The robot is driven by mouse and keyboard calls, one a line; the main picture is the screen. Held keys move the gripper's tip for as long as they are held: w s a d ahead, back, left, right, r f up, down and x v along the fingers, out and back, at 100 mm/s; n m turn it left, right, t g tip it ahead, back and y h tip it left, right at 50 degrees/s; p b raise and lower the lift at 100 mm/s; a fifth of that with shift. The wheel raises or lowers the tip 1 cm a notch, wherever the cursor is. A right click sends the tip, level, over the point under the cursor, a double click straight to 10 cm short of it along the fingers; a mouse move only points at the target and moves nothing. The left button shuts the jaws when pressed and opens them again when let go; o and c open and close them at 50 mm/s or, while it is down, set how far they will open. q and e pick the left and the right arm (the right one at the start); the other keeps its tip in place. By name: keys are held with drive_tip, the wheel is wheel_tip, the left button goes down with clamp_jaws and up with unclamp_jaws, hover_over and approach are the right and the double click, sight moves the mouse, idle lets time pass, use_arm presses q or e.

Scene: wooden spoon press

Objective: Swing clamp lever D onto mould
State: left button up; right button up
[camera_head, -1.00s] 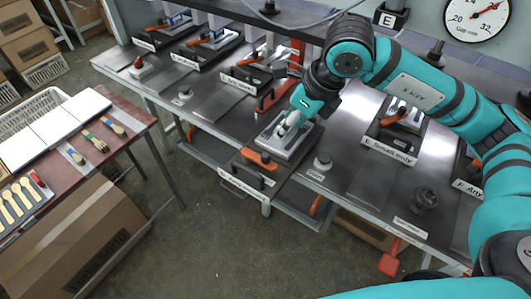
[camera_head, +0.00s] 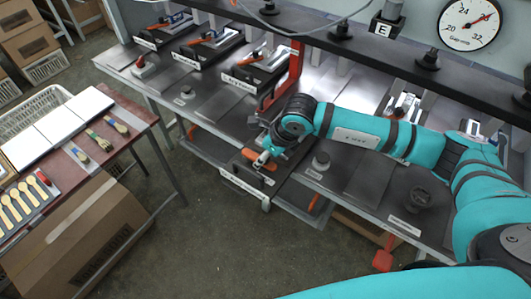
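Clamp lever D's orange handle (camera_head: 257,163) is at the front of station D, above its white label plate (camera_head: 241,187). My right gripper (camera_head: 264,158) is low at this handle, with a pale fingertip close to or touching it. Whether it is open, shut or holding the handle is too small to tell. My teal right arm reaches in from the right and hides the mould and most of the clamp base. My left gripper is not in view.
A red upright bracket (camera_head: 288,80) stands just behind station D. A small table (camera_head: 135,105) with wooden spoons stands at left, with floor between.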

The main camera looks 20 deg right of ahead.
clamp_jaws()
idle(0.5)
